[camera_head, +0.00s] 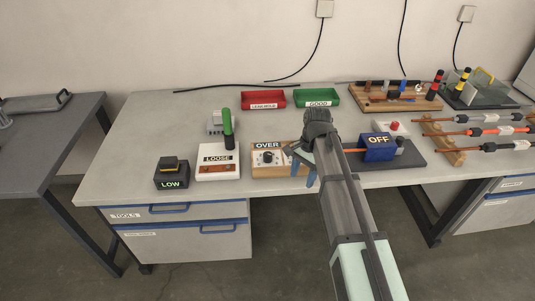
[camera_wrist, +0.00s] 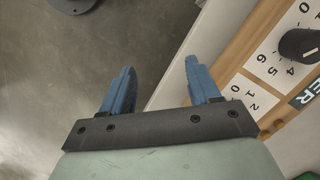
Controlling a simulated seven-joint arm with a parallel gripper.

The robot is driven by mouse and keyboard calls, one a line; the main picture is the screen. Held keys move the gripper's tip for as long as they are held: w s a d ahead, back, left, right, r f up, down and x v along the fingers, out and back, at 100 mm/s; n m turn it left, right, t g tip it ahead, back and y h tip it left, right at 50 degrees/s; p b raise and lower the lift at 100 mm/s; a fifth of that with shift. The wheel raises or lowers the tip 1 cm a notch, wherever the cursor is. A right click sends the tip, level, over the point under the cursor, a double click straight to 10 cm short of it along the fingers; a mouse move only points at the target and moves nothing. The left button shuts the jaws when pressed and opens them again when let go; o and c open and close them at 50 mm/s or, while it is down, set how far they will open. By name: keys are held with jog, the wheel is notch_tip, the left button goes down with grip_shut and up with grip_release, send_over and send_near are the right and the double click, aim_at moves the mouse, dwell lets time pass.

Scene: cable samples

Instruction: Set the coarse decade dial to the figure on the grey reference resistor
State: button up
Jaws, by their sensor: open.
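A wooden decade box (camera_head: 285,172) with white dial plates stands on the bench, an OVER sign (camera_head: 267,146) at its back. A black dial knob (camera_head: 267,157) shows on it; a black knob also shows at the right edge of the wrist view (camera_wrist: 298,45), among printed figures. Its pointer setting is not clear to me. My gripper (camera_head: 303,168) is at the box's right end in the head view. Its blue fingers are apart and empty in the wrist view (camera_wrist: 160,68), over the floor and bench edge, beside the box. I cannot pick out the grey reference resistor or its figure.
A LOOSE box (camera_head: 219,172) with a green upright handle and a dark LOW box (camera_head: 172,181) stand left. A blue OFF box (camera_head: 377,147) is close right of my arm. Red (camera_head: 264,101) and green (camera_head: 317,98) trays lie behind. Several cable samples fill the far right.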

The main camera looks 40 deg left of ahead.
aim_at(268, 154)
jog(key=a+r+m+t, duration=0.2)
jog(key=a+r+m, duration=0.1)
jog(key=a+r, duration=1.15)
jog(key=f, duration=1)
jog(key=w+a+f, duration=0.1)
jog(key=f, duration=0.4)
jog(key=shift+a+f, duration=0.1)
jog(key=shift+f, duration=0.1)
jog(key=c, duration=1)
